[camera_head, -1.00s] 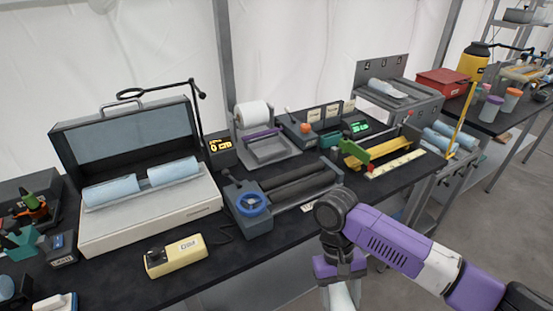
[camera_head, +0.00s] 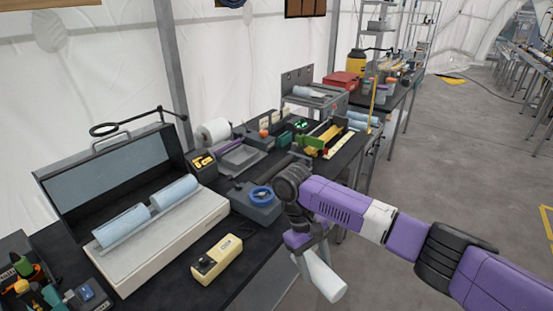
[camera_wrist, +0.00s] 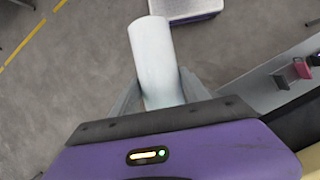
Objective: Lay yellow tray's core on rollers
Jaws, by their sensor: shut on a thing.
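My gripper (camera_head: 306,252) hangs off the front edge of the bench, shut on a pale white-blue cylindrical core (camera_head: 325,276). In the wrist view the core (camera_wrist: 157,60) sticks out beyond the two fingers (camera_wrist: 160,92), above the floor.
An open case (camera_head: 185,235) holding two pale blue cylinders stands at left. A yellow control box (camera_head: 216,258) sits at the bench's front edge. A white roll (camera_head: 213,131) and small devices stand behind the roller unit. Open floor (camera_head: 425,190) lies to the right.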

